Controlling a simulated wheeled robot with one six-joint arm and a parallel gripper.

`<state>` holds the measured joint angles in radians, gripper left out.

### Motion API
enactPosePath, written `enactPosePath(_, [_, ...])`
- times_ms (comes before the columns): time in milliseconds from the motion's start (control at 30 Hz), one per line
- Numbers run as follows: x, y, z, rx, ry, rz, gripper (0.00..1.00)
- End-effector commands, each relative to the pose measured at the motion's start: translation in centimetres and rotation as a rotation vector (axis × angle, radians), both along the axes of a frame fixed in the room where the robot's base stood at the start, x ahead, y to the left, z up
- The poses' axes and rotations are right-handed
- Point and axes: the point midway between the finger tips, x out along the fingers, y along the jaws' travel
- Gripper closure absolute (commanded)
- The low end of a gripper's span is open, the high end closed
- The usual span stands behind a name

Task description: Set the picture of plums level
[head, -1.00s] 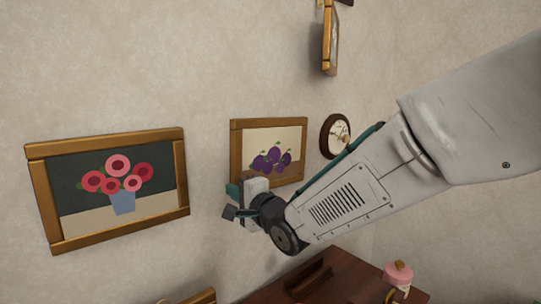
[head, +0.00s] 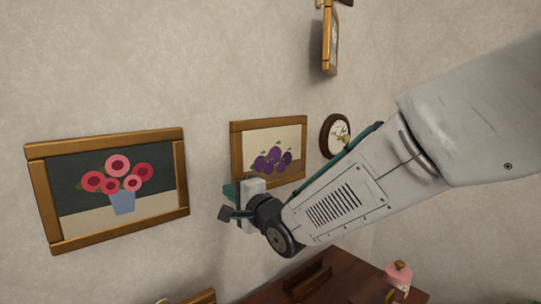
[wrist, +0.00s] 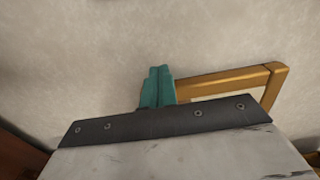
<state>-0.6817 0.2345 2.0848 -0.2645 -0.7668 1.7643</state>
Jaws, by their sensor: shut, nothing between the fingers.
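The picture of plums (head: 290,137) hangs on the wall in a golden-brown wooden frame, with purple plums on a cream ground. Its lower left corner is hidden behind my gripper in the head view. Its top edge rises slightly to the right there; the slanted view makes its true tilt hard to judge. My gripper (head: 229,191) is at the frame's lower left. In the wrist view its teal fingers (wrist: 157,78) are closed together and empty, with a golden frame bar (wrist: 222,83) right beside them. I cannot tell whether they touch it.
A flower picture (head: 80,164) hangs to the left. A round clock (head: 329,148) is close on the right, and another framed picture (head: 330,42) is above. Below is a dark wooden surface (head: 345,275) with a pink-lidded jar (head: 398,273). Bare wall lies between the two lower pictures.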

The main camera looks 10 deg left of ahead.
Motion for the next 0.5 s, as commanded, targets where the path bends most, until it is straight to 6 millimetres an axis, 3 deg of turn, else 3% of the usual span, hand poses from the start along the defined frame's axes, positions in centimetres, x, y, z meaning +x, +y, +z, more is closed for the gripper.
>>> enactPosePath(233, [-0.6, 0.3, 0.0, -0.001, 0.0, 0.001, 1.0])
enactPosePath(500, [-2.1, -1.5, 0.0, -0.001, -0.001, 0.0, 1.0])
